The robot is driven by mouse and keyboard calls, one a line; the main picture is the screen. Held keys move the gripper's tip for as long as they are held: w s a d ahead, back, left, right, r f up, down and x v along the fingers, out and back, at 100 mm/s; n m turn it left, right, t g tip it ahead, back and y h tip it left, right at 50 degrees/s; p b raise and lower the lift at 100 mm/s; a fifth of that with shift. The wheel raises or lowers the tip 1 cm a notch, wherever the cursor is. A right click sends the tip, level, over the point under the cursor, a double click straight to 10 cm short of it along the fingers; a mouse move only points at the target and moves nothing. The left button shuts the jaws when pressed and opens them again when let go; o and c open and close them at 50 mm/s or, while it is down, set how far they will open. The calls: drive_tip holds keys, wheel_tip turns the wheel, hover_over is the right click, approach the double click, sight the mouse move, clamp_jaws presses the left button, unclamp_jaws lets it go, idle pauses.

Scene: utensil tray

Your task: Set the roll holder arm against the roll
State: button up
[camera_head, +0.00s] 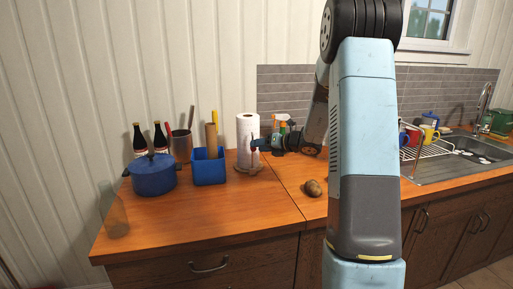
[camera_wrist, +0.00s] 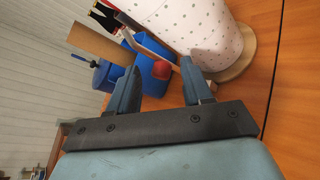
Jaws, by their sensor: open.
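The paper roll (camera_head: 247,135) stands upright on its round wooden base near the back of the counter. In the wrist view the white dotted roll (camera_wrist: 195,25) fills the top right. The roll holder arm (camera_wrist: 153,42) is a thin grey bar with a red knob (camera_wrist: 160,69) at its end; the bar looks apart from the roll at the knob end. My gripper (camera_wrist: 155,80) is open, with the red knob between or just beyond its two blue fingers. In the head view my gripper (camera_head: 257,144) is at the roll's right side, and contact with the knob cannot be told.
A blue bin (camera_head: 208,168) with a rolling pin, a blue pot (camera_head: 153,175) and dark bottles (camera_head: 139,139) stand to the left. A potato (camera_head: 313,188) lies to the right, and spray bottles (camera_head: 280,124) stand behind. The counter's front middle is clear.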

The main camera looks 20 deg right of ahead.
drive_tip(key=v, duration=1.1)
drive_tip(key=s+a+r+n+g+h, duration=0.1)
drive_tip(key=s+a+r+n+g, duration=0.2)
drive_tip(key=s+a+n, duration=0.5)
drive_tip(key=s+a+r+n+g, duration=0.3)
drive_tip(key=s+a+n, duration=0.4)
drive_tip(key=a+n, duration=0.15)
drive_tip(key=s+d+r+n+h, duration=0.1)
drive_tip(key=s+n+h, duration=0.7)
drive_tip(key=s+n, duration=1.1)
drive_tip(key=shift+r, duration=0.85)
drive_tip(key=shift+s+d, duration=0.1)
